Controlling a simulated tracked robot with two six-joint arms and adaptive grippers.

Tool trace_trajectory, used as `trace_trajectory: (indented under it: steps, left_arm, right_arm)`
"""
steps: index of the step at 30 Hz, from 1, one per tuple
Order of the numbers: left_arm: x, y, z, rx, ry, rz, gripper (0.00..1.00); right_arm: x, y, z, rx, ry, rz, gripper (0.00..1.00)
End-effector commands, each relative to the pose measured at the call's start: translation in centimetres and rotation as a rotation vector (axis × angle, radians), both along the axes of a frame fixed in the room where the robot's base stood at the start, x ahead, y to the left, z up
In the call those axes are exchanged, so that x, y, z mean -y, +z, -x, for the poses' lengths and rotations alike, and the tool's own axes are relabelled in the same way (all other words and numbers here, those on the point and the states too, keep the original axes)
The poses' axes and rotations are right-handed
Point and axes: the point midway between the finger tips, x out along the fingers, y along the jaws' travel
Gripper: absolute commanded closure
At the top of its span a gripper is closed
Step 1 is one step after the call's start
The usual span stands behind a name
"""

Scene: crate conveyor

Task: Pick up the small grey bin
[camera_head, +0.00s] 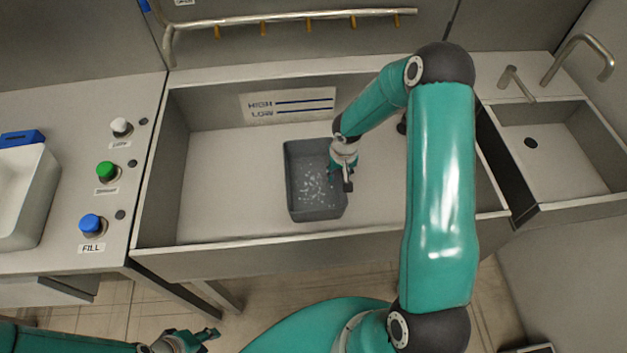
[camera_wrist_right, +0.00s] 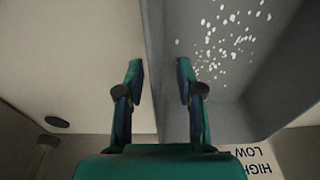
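The small grey bin (camera_head: 318,214) stands upright in the wide sink basin in the head view, with many white bits on its floor. My right gripper (camera_head: 347,182) is at the bin's right-hand wall. In the right wrist view, the two fingers of my right gripper (camera_wrist_right: 160,75) are apart, and the bin's wall (camera_wrist_right: 163,35) runs between them. Whether a finger touches the wall is unclear. My left gripper (camera_head: 207,336) is low at the bottom left of the head view, away from the bin; its finger opening is not clear.
The basin's front wall (camera_head: 240,262) stands between the bin and my body. A HIGH/LOW level label (camera_head: 290,105) is on its back wall. Buttons, including a blue FILL one (camera_head: 91,223), are at left. A smaller sink (camera_head: 560,165) is at right. The basin floor left of the bin is free.

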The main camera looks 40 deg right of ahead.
Motion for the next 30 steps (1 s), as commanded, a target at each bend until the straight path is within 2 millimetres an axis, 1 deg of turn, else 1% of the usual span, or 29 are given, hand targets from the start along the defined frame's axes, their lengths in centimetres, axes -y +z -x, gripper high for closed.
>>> trace_trajectory:
  steps: [1,4,11,15,17,18,30]
  left_arm:
    - [0.0,0.08,0.0,0.0,0.0,0.0,0.6]
    - [0.0,0.12,0.0,0.0,0.0,0.0,0.6]
    - [0.0,0.09,0.01,0.0,0.0,0.0,0.6]
    - [0.0,0.09,0.01,0.0,0.0,0.0,0.6]
    - [0.0,0.09,0.01,0.0,0.0,0.0,0.6]
    - [0.0,0.09,0.01,0.0,0.0,0.0,0.6]
    - [0.01,0.08,0.01,0.0,0.0,0.0,0.6]
  right_arm:
    - [0.06,-0.63,-0.04,-0.002,-0.002,-0.001,0.63]
    - [0.11,-1.26,-0.12,0.001,-0.002,-0.001,0.63]
    - [0.13,-1.37,-0.16,0.002,-0.002,0.0,0.63]
    - [0.13,-1.36,-0.16,0.001,-0.002,-0.001,0.87]
    - [0.13,-1.35,-0.16,0.001,-0.002,0.0,0.97]
    - [0.12,-1.35,-0.16,0.001,-0.002,-0.001,1.0]
    - [0.14,-1.36,-0.13,-0.001,0.0,0.001,1.0]
